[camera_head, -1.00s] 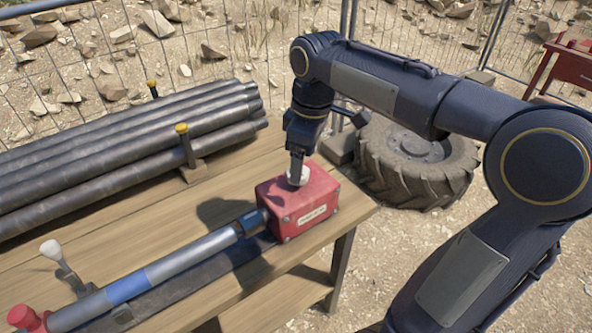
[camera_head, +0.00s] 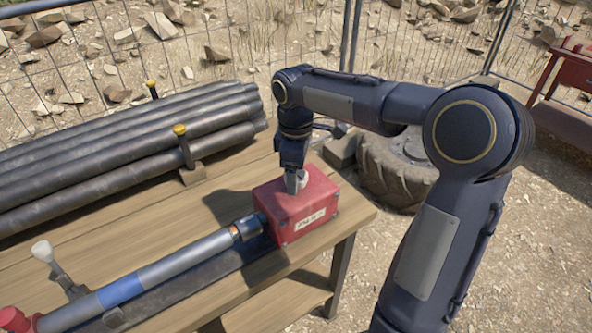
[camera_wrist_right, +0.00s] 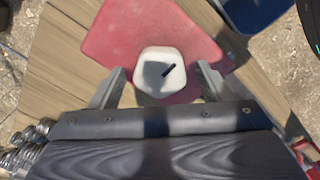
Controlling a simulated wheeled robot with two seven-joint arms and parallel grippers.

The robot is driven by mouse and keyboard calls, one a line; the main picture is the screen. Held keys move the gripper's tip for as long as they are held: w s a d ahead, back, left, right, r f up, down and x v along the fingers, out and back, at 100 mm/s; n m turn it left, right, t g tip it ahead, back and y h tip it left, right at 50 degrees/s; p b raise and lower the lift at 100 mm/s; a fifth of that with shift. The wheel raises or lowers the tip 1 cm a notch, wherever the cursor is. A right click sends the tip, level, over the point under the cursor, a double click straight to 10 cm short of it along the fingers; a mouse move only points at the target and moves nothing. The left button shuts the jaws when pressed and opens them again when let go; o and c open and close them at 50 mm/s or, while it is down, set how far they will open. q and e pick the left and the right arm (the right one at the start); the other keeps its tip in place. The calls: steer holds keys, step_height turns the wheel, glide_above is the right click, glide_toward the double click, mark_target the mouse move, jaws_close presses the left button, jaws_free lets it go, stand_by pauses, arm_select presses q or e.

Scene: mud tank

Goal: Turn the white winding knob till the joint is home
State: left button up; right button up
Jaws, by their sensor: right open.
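The white winding knob (camera_head: 301,178) sits on top of the red box (camera_head: 309,208) at the table's right end. In the right wrist view the knob (camera_wrist_right: 159,72) is rounded, with a short dark mark slanting up to the right. My right gripper (camera_head: 292,184) points down over it. Its fingers stand open on either side of the knob, with a small gap showing on each side. The joint is at a dark collar (camera_head: 249,226) against the box's left side; a grey pipe (camera_head: 185,254) with a blue band meets it, and a thin copper-coloured ring shows there. My left gripper is out of view.
Dark pipes (camera_head: 120,150) lie stacked at the back left of the wooden table (camera_head: 200,205), beside yellow-topped posts. A white-knobbed lever (camera_head: 42,251) stands near the front left. A tyre (camera_head: 395,165) lies behind the table's right end.

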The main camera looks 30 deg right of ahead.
steer(key=shift+c, duration=0.3)
steer(key=c, duration=0.9)
steer(key=shift+m, duration=0.4)
